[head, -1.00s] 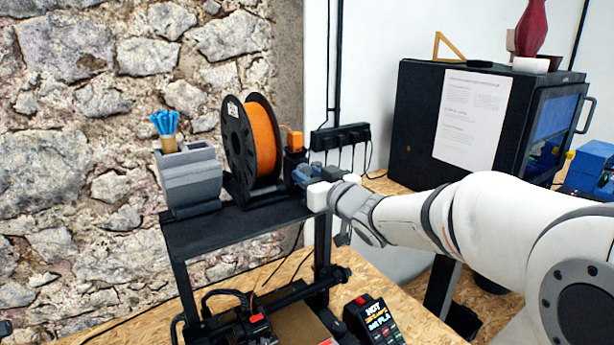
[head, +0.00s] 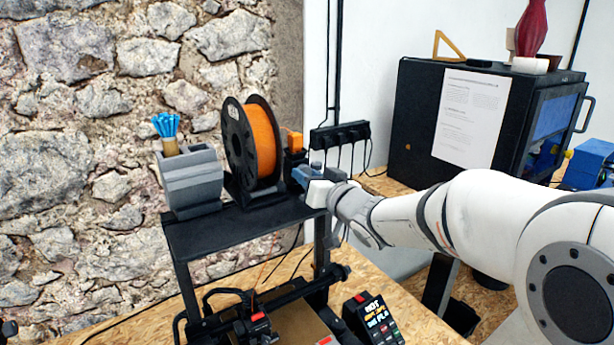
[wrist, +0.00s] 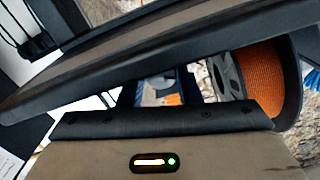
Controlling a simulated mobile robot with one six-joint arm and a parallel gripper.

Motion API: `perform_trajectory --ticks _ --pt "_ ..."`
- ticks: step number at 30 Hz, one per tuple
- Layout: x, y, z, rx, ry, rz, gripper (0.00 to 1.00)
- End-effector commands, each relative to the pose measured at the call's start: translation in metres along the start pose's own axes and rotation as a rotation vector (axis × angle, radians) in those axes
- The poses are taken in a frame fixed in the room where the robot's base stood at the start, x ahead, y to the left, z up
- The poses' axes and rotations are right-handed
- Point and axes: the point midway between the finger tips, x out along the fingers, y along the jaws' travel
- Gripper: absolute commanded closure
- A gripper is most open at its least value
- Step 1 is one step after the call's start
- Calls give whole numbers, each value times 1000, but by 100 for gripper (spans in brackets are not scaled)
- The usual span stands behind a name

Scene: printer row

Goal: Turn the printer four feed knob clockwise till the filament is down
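An orange filament spool (head: 264,140) with black flanges stands on the printer's black top frame (head: 240,228); it also shows in the wrist view (wrist: 270,80). A small orange block (head: 295,141) on a black housing sits right of the spool. My gripper (head: 303,176) is at the right end of the top frame, just below and beside that block. I cannot make out the feed knob; the gripper may cover it. Whether the fingers are open or shut on something does not show. The filament's lower end cannot be made out.
A grey holder (head: 192,183) with blue ties stands left of the spool. A black power strip (head: 340,134) is on the wall behind. A large black enclosure (head: 415,125) stands at the right.

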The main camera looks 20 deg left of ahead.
Motion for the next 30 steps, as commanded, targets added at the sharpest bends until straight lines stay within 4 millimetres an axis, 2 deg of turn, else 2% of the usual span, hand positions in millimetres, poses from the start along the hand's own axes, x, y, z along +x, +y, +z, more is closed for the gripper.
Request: perform_trajectory --ticks 1,7,16,30 --pt "0 0 0 0 1 1 65" --pt "0 0 0 -1 0 0 48" --pt "-3 0 0 -2 1 -1 48" --pt "-70 1 0 -3 2 1 48"
